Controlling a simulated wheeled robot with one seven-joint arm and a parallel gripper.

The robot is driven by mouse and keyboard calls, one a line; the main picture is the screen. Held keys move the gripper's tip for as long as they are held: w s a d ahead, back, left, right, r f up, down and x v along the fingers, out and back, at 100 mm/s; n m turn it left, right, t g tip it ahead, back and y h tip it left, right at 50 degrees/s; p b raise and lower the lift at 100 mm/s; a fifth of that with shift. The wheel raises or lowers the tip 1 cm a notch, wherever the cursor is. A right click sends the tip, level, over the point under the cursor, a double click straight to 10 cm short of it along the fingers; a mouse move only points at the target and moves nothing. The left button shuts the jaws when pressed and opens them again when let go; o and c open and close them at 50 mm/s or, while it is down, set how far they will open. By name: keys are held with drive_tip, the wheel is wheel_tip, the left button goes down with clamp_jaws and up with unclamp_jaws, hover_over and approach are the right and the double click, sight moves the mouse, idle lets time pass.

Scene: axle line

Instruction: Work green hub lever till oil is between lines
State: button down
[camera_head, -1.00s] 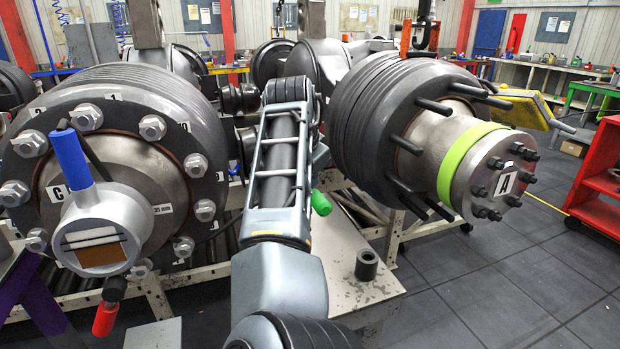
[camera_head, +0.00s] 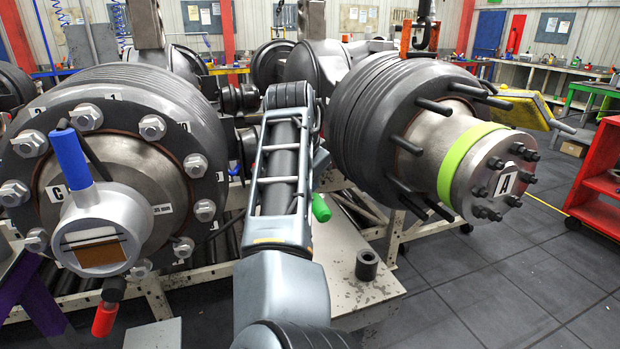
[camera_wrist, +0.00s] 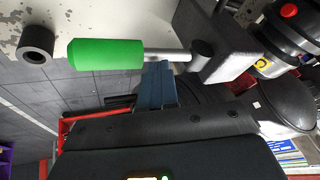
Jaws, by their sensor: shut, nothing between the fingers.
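The green lever grip (camera_head: 320,207) shows beside my arm, low between the two hubs; its rod is hidden there. In the wrist view the green grip (camera_wrist: 105,53) sits on a metal rod running to a grey block (camera_wrist: 215,45). My gripper (camera_wrist: 158,68) is shut and empty, its tip at the rod just beside the grip; I cannot tell if it touches. My arm hides the gripper in the head view. A sight window (camera_head: 98,247) on the left hub shows brown oil in its lower part, with line marks above; the exact level is too small to read.
The left hub (camera_head: 125,165) carries a blue lever (camera_head: 70,160) and a red one (camera_head: 104,320). The right hub (camera_head: 395,120) has a green band (camera_head: 462,160) and label A. A dark ring (camera_head: 367,265) lies on the low table (camera_head: 345,235).

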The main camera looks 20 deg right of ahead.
drive_tip(key=shift+r, duration=0.15)
drive_tip(key=shift+w+r+p, duration=0.25)
drive_tip(key=shift+r+p, duration=0.3)
drive_tip(key=shift+r, duration=0.15)
drive_tip(key=shift+w+r+p, duration=0.3)
drive_tip(key=shift+r+p, duration=0.2)
drive_tip(key=shift+r, duration=0.2)
drive_tip(key=shift+w+r+p, duration=0.25)
drive_tip(key=shift+r+p, duration=0.3)
drive_tip(key=shift+r, duration=0.15)
drive_tip(key=shift+r, duration=0.1)
drive_tip(key=r+p, duration=0.1)
drive_tip(key=w+r+p, duration=0.1)
drive_tip(key=r, duration=0.2)
drive_tip(key=shift+w+r+p, duration=0.3)
drive_tip(key=shift+w+p, duration=0.05)
drive_tip(key=shift+p, duration=0.05)
